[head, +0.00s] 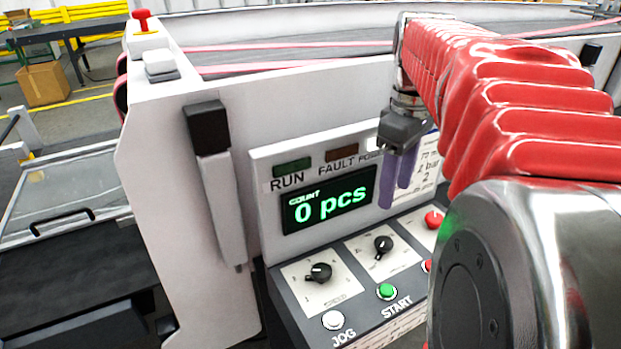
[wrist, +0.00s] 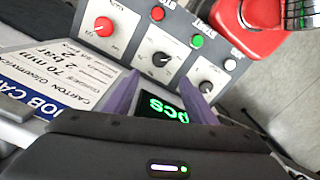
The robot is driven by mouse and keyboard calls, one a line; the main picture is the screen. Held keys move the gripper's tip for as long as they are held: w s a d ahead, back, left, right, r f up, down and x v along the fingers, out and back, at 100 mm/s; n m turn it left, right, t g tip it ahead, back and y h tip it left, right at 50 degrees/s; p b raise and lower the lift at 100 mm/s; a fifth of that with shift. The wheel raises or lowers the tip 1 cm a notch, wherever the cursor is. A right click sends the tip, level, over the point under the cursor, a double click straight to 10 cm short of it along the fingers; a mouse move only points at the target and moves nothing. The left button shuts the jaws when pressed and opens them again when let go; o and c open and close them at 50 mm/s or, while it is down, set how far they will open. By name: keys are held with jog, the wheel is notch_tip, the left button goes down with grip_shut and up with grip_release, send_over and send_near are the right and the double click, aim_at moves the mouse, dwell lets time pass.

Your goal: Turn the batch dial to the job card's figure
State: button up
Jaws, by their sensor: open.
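The sloped control panel carries a left black dial (head: 319,272) and a middle black dial (head: 383,244) on white scale plates. The wrist view shows the same dials, left one (wrist: 206,88) and middle one (wrist: 160,58). A red knob (head: 434,218) sits farther right. My gripper (head: 395,196), with purple fingers, is open and empty in front of the upright panel, above the dials.
The display (head: 328,207) reads "COUNT 0 pcs". Along the panel's front edge are a white JOG button (head: 333,320), a green START button (head: 386,291) and a red button (wrist: 157,13). My red-sleeved arm covers the right side.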

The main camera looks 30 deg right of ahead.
aim_at(385, 241)
dwell(0.3)
notch_tip(385, 241, down, 14)
jog(key=shift+r, duration=0.1)
dwell(0.7)
jog(key=shift+c, duration=0.4)
jog(key=c, duration=0.9)
jog(key=shift+d, duration=0.15)
jog(key=shift+c, duration=0.3)
